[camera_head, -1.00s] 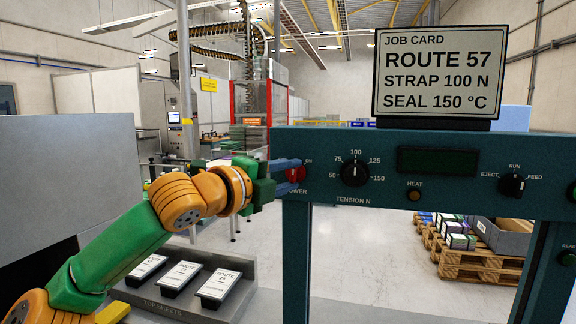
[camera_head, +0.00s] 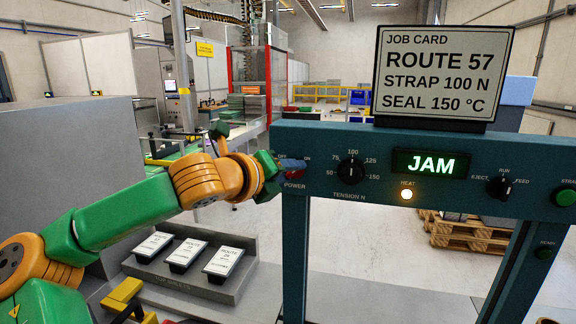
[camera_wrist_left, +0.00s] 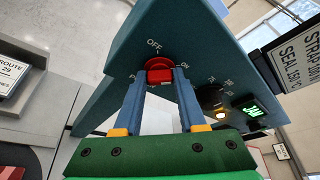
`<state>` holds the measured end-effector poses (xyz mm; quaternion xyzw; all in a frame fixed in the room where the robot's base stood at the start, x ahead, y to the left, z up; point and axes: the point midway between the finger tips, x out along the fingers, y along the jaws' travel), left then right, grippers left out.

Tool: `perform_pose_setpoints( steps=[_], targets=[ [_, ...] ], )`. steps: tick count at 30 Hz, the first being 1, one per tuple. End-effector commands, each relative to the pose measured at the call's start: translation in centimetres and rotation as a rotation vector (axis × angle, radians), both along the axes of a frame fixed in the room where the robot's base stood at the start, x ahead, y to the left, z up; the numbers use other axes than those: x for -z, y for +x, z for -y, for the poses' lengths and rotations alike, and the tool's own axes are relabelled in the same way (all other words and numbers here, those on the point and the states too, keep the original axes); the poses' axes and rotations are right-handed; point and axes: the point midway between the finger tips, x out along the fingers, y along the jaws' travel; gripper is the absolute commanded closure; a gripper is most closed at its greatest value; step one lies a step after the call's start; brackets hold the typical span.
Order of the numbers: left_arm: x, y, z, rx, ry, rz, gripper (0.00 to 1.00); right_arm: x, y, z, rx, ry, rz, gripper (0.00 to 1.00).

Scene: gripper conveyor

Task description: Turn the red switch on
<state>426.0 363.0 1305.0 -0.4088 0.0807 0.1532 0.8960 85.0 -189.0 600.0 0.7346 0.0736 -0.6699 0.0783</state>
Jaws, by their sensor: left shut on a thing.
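The red switch (camera_head: 294,173), marked POWER, is at the left end of the teal panel (camera_head: 460,205). In the wrist view the red switch (camera_wrist_left: 159,75) sits between the OFF and ON marks, and its grip bar lies crosswise, roughly toward ON. My left gripper (camera_head: 283,167) reaches it from the left. In the wrist view the blue fingers of my left gripper (camera_wrist_left: 159,83) are shut on the switch from both sides. The fingers partly hide the switch in the head view. My right gripper is not in view.
The display (camera_head: 430,164) reads JAM and the HEAT lamp (camera_head: 407,195) glows. The tension knob (camera_head: 350,171) is right of the switch, the mode knob (camera_head: 500,188) farther right. A job card (camera_head: 443,72) stands on top. A sheet tray (camera_head: 175,282) lies below my left arm.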

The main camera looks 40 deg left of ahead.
Motion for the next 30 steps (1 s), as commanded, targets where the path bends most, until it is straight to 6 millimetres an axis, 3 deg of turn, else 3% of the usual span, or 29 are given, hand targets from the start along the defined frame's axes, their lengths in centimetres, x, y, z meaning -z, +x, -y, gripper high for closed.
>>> perform_pose_setpoints(
  steps=[15,16,19,27,30],
  targets=[
    [0.1,0.0,0.0,0.0,0.016,-0.01,1.0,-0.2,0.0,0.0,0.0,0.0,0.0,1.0],
    [0.1,0.0,0.0,0.0,0.016,-0.01,0.55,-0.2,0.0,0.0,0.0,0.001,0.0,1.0],
    [0.1,0.0,0.0,0.0,0.015,-0.01,0.3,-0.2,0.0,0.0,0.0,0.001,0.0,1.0],
    [0.1,-0.1,0.0,0.0,0.014,-0.008,0.3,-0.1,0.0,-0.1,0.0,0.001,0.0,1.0],
    [0.0,-1.0,0.2,-0.001,0.018,-0.003,0.3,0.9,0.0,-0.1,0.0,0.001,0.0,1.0]
  ],
)
